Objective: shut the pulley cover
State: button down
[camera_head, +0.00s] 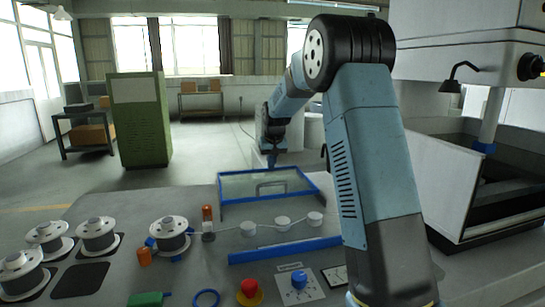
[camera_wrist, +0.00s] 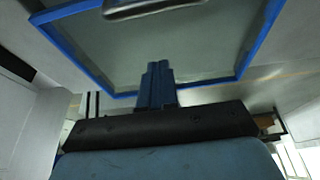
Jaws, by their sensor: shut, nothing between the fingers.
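The pulley cover is a clear panel in a blue frame (camera_head: 221,187) with a grey handle (camera_head: 272,184). It stands open, tilted up behind a row of white pulleys (camera_head: 282,224). A blue bar (camera_head: 285,250) lies in front of the pulleys. My gripper (camera_head: 271,163) is shut and empty at the cover's far upper edge. In the wrist view my blue fingers (camera_wrist: 157,72) overlap the panel near one side of its frame (camera_wrist: 75,58); the handle (camera_wrist: 150,8) is partly cut off at the top. I cannot tell whether the fingers touch the cover.
Several wire spools (camera_head: 170,234) stand left of the pulleys. A red button (camera_head: 249,290), a blue ring (camera_head: 206,298) and a green object (camera_head: 147,298) are at the bench front. A large machine (camera_head: 470,180) stands at right. My arm hides part of the bench's right side.

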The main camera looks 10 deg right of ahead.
aim_at(273, 193)
jog(key=x, duration=0.3)
jog(key=shift+w+f, duration=0.15)
jog(key=shift+f, duration=0.25)
jog(key=shift+s+f, duration=0.2)
jog(key=shift+s, duration=0.8)
jog(key=shift+s+f, duration=0.2)
jog(key=shift+s, duration=0.75)
